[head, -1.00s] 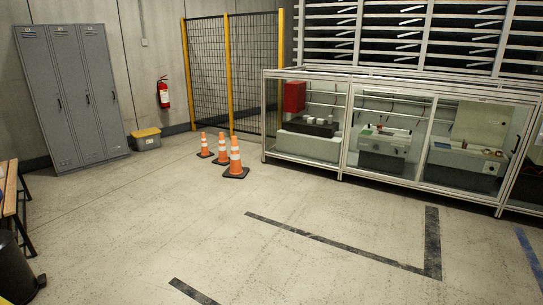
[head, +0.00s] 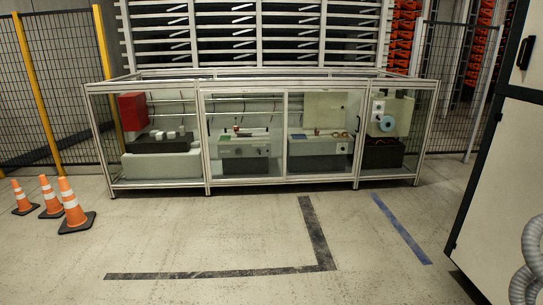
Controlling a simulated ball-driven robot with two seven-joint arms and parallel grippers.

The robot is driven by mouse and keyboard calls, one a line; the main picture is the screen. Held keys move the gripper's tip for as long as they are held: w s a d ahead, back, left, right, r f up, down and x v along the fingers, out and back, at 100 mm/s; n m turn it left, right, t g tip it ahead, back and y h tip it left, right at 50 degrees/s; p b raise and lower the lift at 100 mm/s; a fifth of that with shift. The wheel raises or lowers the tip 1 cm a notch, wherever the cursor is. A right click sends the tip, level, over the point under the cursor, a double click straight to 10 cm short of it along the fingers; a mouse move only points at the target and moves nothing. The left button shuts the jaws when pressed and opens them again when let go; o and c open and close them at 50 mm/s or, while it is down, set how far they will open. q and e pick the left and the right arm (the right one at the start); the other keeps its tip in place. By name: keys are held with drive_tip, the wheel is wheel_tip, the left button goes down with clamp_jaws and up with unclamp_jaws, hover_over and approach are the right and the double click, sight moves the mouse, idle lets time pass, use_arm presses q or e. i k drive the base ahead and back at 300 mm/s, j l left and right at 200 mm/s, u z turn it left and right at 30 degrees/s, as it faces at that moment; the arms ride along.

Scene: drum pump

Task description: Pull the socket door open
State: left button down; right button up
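No part that I can clearly identify as the socket door shows in the head view. A tall pale cabinet (head: 500,185) with black edging stands at the right edge, cut off by the picture. A black handle (head: 525,52) sits on its upper part. Whether this cabinet has to do with the socket door, I cannot tell. Neither of my grippers is in view.
A glass-walled enclosure (head: 201,140) with machines inside stands across the back. Orange cones (head: 71,206) stand at the left. A grey ribbed hose (head: 531,262) is at the lower right. The floor (head: 200,235) with dark tape lines is clear.

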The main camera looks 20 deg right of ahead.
sight(508, 193)
drive_tip(key=i+l+z, duration=0.15)
drive_tip(key=i+z, duration=0.2)
drive_tip(key=i, duration=0.25)
drive_tip(key=i+z, duration=0.35)
drive_tip(key=i, duration=0.25)
drive_tip(key=i+j+z, duration=0.3)
drive_tip(key=i, duration=0.3)
drive_tip(key=i+l+z, duration=0.15)
drive_tip(key=i+z, duration=0.25)
drive_tip(key=i+l+z, duration=0.1)
drive_tip(key=z, duration=0.25)
drive_tip(key=i+j+z, duration=0.1)
drive_tip(key=i+z, duration=0.3)
drive_tip(key=i+j+z, duration=0.15)
drive_tip(key=i+z, duration=0.2)
